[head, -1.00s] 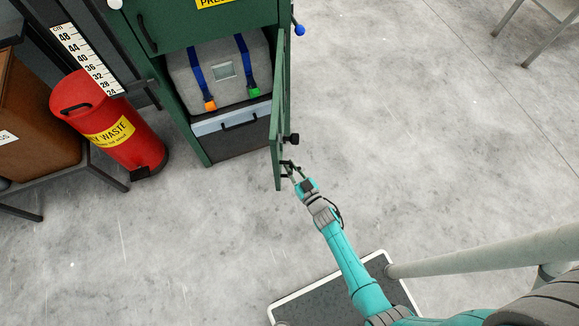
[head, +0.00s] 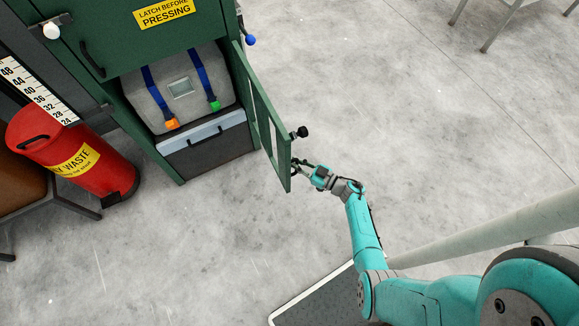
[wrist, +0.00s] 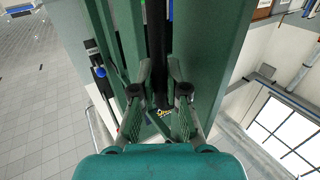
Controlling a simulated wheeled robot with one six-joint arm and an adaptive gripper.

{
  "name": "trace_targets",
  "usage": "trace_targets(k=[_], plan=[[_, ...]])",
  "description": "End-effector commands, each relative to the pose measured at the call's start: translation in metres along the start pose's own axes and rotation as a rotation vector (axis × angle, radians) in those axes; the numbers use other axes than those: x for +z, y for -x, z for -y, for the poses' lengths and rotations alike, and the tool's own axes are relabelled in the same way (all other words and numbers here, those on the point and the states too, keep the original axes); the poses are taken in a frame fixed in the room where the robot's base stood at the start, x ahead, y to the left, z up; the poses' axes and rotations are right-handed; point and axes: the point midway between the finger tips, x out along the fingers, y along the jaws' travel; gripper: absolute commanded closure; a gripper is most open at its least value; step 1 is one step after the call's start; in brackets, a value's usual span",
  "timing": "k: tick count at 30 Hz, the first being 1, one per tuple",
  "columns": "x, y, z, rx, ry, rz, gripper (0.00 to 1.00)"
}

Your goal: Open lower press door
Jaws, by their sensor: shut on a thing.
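The green press (head: 155,42) stands at the upper left in the head view. Its lower door (head: 266,120) is swung open to the right of the opening. A grey bale (head: 181,90) with blue straps shows inside. In the wrist view my gripper (wrist: 160,105) is shut on a dark upright bar, which looks like the door's handle (wrist: 158,50). The exact contact of the fingertips is partly hidden by the fingers.
A red waste bin (head: 72,155) stands left of the press, next to a brown box on a dark stand (head: 75,200). A grey drawer or box (head: 205,140) sits below the bale. Metal legs (head: 500,25) stand at the upper right.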

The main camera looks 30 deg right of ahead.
Motion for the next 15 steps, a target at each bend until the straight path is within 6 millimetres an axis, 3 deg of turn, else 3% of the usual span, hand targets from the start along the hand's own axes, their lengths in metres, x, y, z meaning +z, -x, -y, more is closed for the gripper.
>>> trace_targets(k=[4,15], plan=[[-0.002,0.004,-0.013,-0.026,0.002,-0.002,1.0],[-0.002,0.007,-0.02,-0.051,0.002,-0.003,1.0]])
